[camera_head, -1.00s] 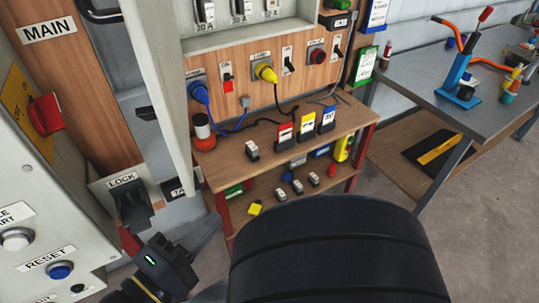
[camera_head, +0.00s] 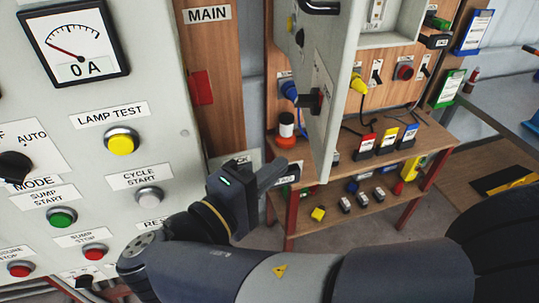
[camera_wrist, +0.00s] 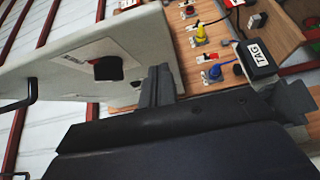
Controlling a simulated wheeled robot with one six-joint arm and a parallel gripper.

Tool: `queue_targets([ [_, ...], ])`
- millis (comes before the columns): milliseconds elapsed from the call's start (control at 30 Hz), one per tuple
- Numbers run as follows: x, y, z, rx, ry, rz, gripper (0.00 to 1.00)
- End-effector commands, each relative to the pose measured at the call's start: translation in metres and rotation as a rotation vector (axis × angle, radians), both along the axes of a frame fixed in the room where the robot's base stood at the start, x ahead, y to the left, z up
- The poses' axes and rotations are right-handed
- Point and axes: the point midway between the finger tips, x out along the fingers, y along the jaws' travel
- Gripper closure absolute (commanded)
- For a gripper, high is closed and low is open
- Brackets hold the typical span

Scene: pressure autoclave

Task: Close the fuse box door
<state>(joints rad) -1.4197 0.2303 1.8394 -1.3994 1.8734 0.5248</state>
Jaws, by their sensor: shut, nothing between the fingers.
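The fuse box door (camera_head: 338,70) stands swung open, jutting toward me in front of the fuse box (camera_head: 402,22), whose inside shows to its right. The door's face with a dark knob (camera_head: 317,101) is turned to the left. In the wrist view the door (camera_wrist: 60,80) is a large pale panel at upper left, with a knob on a plate. My gripper (camera_head: 278,172) is shut and empty, just left of the door's lower edge in the head view. In the wrist view its fingers (camera_wrist: 157,85) overlap the door's edge; contact cannot be told.
A grey control panel (camera_head: 110,150) with a gauge and several buttons fills the left. A wooden bench (camera_head: 345,175) with plugs, tags and small blocks stands behind the door. A blue-grey table (camera_head: 525,122) is at far right. Grey floor shows between.

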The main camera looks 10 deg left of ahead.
Motion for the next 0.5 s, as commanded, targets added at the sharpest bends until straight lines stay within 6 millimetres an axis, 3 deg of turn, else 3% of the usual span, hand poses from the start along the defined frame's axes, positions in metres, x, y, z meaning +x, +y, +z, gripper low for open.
queue_targets([
  [200,0.011,-0.029,0.002,0.000,-0.001,-0.002,1.00],
  [500,0.015,-0.040,0.000,0.000,-0.001,0.000,1.00],
])
